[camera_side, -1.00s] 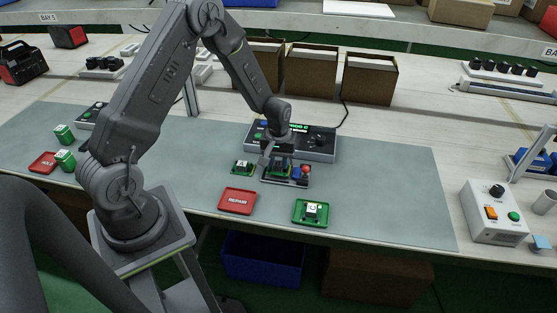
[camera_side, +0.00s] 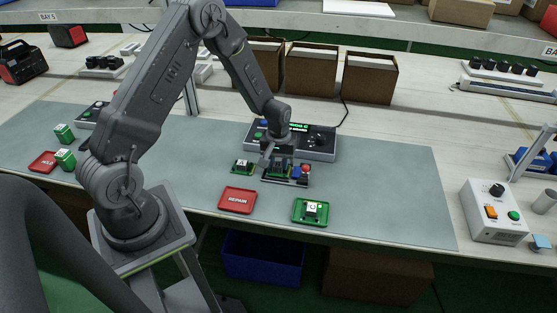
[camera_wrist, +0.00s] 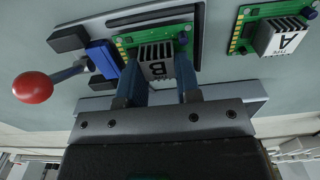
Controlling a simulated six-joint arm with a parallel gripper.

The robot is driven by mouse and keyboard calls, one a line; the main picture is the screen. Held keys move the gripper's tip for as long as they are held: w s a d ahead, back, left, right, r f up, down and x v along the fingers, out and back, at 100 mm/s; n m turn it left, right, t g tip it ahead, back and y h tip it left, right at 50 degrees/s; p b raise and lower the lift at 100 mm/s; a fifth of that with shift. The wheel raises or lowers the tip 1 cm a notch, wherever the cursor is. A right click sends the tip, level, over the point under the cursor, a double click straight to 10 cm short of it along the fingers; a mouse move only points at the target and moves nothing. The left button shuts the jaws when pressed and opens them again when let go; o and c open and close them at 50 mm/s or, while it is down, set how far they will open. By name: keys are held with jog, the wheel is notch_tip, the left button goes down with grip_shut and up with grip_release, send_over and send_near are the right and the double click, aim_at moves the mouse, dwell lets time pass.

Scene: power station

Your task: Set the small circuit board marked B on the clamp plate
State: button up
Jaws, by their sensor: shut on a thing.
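The green circuit board marked B (camera_wrist: 157,44) is between the fingers of my gripper (camera_wrist: 158,88) in the wrist view, and the fingers are shut on it. Board B is over the clamp plate (camera_wrist: 152,14), close to its surface; I cannot tell whether it touches. The clamp plate also shows in the side view (camera_side: 290,184), with a red-knobbed lever (camera_wrist: 34,87) and a blue block (camera_wrist: 104,60) at one end. In the side view my gripper (camera_side: 279,168) covers most of board B.
A board marked A (camera_wrist: 274,35) lies on the mat beside the plate. A board marked C (camera_side: 311,210) sits in a green tray (camera_side: 300,220). A red REPAIR tray (camera_side: 238,201) is in front, and a grey console (camera_side: 320,145) stands behind. The mat's right side is clear.

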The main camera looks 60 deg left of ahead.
jog(key=shift+f, duration=0.25)
jog(key=o, duration=1)
notch_tip(320, 180, up, 13)
jog(key=s+d+r+m+t, duration=0.1)
jog(key=s+d+r+m, duration=0.15)
jog(key=r, duration=0.35)
jog(key=s+d+r+m+t, duration=0.1)
jog(key=s+d+r, duration=0.3)
jog(key=r, duration=0.3)
jog(key=s+d+r+m+t, duration=0.1)
jog(key=s+d+r+m, duration=0.1)
jog(key=s, duration=0.5)
jog(key=s+d+r+m+t, duration=0.2)
jog(key=s+d+r+m, duration=0.1)
jog(key=s+d, duration=0.2)
jog(key=shift+s+r+t, duration=0.3)
jog(key=shift+s+r, duration=0.1)
jog(key=shift+s, duration=0.45)
